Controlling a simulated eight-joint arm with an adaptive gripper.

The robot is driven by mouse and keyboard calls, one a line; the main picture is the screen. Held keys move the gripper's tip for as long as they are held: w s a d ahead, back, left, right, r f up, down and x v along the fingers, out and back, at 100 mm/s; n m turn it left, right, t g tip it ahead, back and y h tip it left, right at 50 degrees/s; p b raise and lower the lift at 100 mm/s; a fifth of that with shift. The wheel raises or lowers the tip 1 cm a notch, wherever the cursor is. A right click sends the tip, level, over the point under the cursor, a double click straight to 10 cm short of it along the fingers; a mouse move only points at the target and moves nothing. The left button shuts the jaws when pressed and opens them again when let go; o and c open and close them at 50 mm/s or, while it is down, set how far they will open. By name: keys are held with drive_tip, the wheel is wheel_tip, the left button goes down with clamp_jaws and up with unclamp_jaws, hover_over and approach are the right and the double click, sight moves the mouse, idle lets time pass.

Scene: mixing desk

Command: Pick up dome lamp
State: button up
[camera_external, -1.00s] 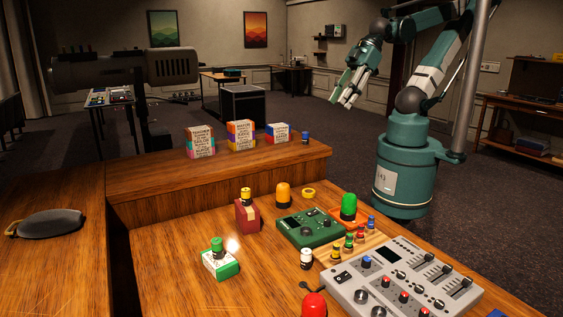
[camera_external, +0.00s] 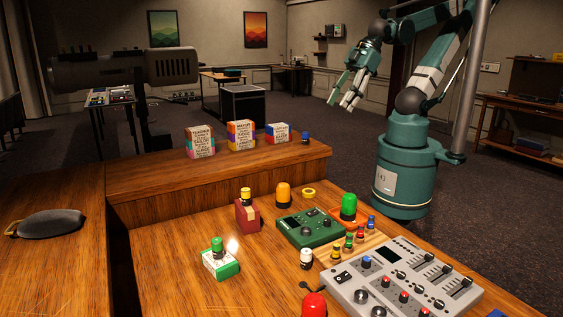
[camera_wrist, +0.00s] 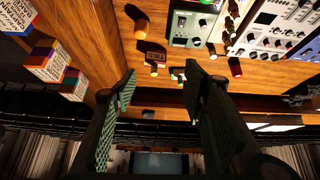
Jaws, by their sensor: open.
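The frames do not show which one the task names. The wrist view shows the orange lamp (camera_wrist: 141,28) at the top and the red lamp (camera_wrist: 235,67) at right. My gripper (camera_external: 341,103) is open and empty, raised beyond the desk and apart from all lamps. Its two fingers (camera_wrist: 160,88) are spread in the wrist view.
A green device (camera_external: 310,228) stands beside the orange lamp, and a grey mixer (camera_external: 400,283) fills the right front. A yellow ring (camera_external: 308,192), a red box (camera_external: 246,214) and a green-white box (camera_external: 220,264) are nearby. Lettered blocks (camera_external: 200,142) stand on the raised shelf.

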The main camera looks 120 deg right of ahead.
sight(350, 194)
drive_tip(key=w+a+f+n+g+b, duration=0.1)
drive_tip(key=a+f+n+g+b, duration=0.1)
drive_tip(key=f, duration=0.7)
drive_tip(key=w+a+f+n+g+b, duration=0.1)
drive_tip(key=a+f+n+b, duration=0.3)
drive_tip(key=f+n, duration=0.5)
drive_tip(key=w+a+f+n+g+b, duration=0.1)
drive_tip(key=a+f+n+g+b, duration=0.2)
drive_tip(key=f, duration=0.7)
drive_tip(key=shift+w+a+n+g, duration=0.15)
drive_tip(key=shift+a+n, duration=0.5)
drive_tip(key=shift+a, duration=0.15)
drive_tip(key=shift+w+a+n+g, duration=0.15)
drive_tip(key=shift+a+n, duration=0.5)
drive_tip(key=shift+a, duration=0.15)
drive_tip(key=shift+s+a+f+n, duration=0.2)
drive_tip(key=shift+f+n, duration=0.1)
drive_tip(key=shift+f, duration=0.2)
drive_tip(key=shift+f, duration=0.1)
drive_tip(key=shift+f+b, duration=0.45)
drive_tip(key=shift+f, duration=0.75)
drive_tip(key=shift+w, duration=0.1)
drive_tip(key=shift+d+f+b, duration=0.1)
drive_tip(key=shift+f+b, duration=0.6)
drive_tip(key=shift+f, duration=1.9)
